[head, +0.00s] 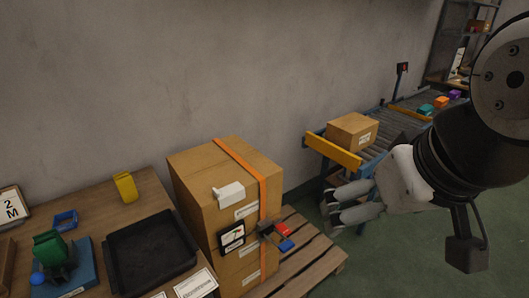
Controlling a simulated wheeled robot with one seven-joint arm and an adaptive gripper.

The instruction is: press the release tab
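A stack of brown cartons (195,190) stands on a wooden pallet, bound by an orange strap (240,162). A dark buckle (265,228) sits on the strap at the front of the stack. A red piece (283,230) and a blue piece (287,245) stick out from it to the right. I cannot tell which of these is the release tab. My gripper (332,215) is to the right of the buckle, apart from it, with its fingers pointing left. The fingers look parted, with nothing seen between them.
A wooden table (125,213) at left holds a black tray (150,252), a yellow piece (125,187) and a green part on a blue base. The pallet (315,262) juts out below the buckle. A roller conveyor (385,143) with a carton (352,131) stands behind my gripper.

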